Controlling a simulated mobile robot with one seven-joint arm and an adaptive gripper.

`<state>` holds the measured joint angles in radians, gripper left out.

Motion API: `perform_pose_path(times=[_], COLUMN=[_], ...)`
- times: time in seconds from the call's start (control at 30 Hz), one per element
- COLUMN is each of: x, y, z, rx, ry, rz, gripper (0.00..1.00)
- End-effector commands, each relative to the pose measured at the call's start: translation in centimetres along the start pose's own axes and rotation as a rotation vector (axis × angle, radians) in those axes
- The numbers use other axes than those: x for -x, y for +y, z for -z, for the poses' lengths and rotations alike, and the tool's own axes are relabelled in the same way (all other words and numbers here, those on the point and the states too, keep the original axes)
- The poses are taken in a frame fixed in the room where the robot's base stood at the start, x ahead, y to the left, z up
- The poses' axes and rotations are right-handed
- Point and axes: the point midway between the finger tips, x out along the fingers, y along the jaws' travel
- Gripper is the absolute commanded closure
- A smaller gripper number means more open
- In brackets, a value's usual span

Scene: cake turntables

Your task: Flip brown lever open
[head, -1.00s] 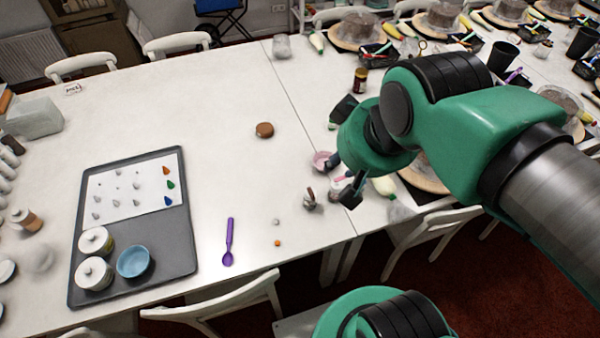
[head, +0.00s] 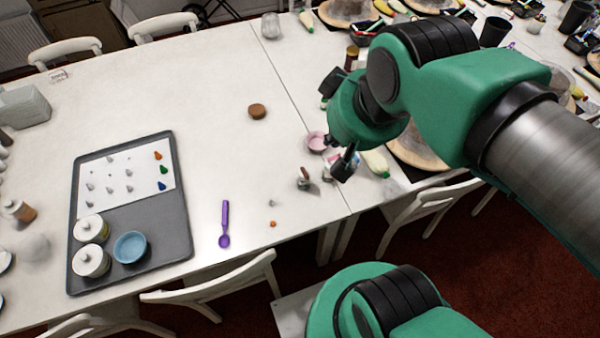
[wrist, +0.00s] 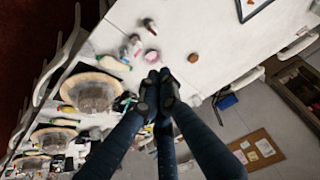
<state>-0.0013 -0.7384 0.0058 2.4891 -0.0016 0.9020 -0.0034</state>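A small grey-and-brown item (head: 304,179) stands near the table's front edge in the head view; it also shows in the wrist view (wrist: 149,24). A brown upper part may be the lever, but it is too small to tell. My gripper (head: 345,164) is above the table, a little right of this item and apart from it. In the wrist view the two dark fingertips (wrist: 158,90) are close together, with nothing seen held. A pink bowl (head: 317,142) is just beyond the gripper; it also shows in the wrist view (wrist: 152,57).
A grey tray (head: 160,225) with jars and a blue bowl lies at the left. A purple spoon (head: 225,224) and a brown disc (head: 257,111) lie on the white table (head: 215,80). Cluttered turntables (head: 415,152) stand right. Chairs (head: 215,285) line the front edge.

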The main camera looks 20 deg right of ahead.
Motion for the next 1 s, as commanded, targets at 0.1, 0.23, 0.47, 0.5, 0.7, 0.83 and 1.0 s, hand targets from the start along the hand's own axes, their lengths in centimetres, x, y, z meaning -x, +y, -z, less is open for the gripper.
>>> perform_pose_path(times=[0.1,0.23,0.47,0.5,0.7,0.83,1.0], x=[-0.4,-1.1,-3.0,-3.5,-5.9,-7.7,-10.2], y=[0.0,0.0,-0.1,-0.1,-0.2,-0.3,-0.4], z=[0.6,1.7,4.3,4.7,7.0,8.3,9.9], rx=[0.01,0.025,0.067,0.075,0.114,0.14,0.176], ry=[-0.02,-0.051,-0.127,-0.141,-0.211,-0.258,-0.316], rz=[-0.001,-0.003,-0.007,-0.008,-0.01,-0.01,-0.01], gripper=[1.0,1.0,1.0,1.0,1.0,1.0,1.0])
